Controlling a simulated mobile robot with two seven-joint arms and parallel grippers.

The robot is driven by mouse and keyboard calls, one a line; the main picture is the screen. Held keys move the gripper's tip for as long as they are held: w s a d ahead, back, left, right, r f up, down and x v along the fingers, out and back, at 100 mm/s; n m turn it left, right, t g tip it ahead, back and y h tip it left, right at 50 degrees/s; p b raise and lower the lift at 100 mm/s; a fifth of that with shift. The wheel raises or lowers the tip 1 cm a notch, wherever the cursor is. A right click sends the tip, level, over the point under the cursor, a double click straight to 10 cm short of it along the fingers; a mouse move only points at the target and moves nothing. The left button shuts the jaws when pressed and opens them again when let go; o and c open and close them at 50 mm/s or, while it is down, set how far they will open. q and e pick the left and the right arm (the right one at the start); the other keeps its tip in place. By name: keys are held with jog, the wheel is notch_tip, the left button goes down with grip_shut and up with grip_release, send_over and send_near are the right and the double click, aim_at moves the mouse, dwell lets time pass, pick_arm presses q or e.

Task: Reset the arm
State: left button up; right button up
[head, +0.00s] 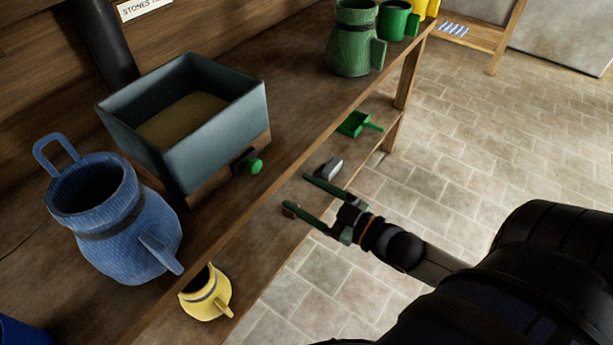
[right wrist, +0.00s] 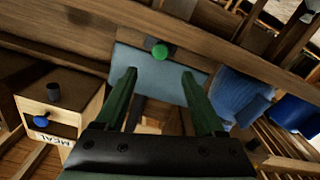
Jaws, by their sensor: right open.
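My right gripper (head: 298,192) is open, with nothing between its fingers. It is beside the front edge of the wooden bench, over or near the lower shelf; its exact height is hard to tell. Its arm comes in from the lower right of the head view. In the right wrist view the two green fingers (right wrist: 159,76) are spread apart, with a grey-blue bin (right wrist: 155,72) and its green knob (right wrist: 160,52) beyond them. My left gripper is not in view.
The bench holds the grey-blue bin (head: 215,140), a blue jug (head: 125,225) and a green jug (head: 352,45). A yellow jug (head: 205,295), a grey block (head: 330,168) and a green scoop (head: 355,124) are lower down. The stone floor (head: 480,130) at right is clear.

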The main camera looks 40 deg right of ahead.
jog(key=shift+s, duration=0.1)
dwell(0.5)
pick_arm(q)
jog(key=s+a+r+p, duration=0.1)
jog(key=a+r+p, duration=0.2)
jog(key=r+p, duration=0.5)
jog(key=p, duration=0.3)
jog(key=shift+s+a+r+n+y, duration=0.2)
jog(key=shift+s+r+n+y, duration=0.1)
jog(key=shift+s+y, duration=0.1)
pick_arm(e)
jog(key=s+a+f+m+g+h, duration=0.3)
jog(key=s+a+f+m+g, duration=0.2)
jog(key=s+a+f+g, duration=0.2)
notch_tip(320, 180, down, 3)
jog(key=s+g, duration=0.1)
jog(key=s, duration=0.1)
jog(key=shift+s+h, duration=0.4)
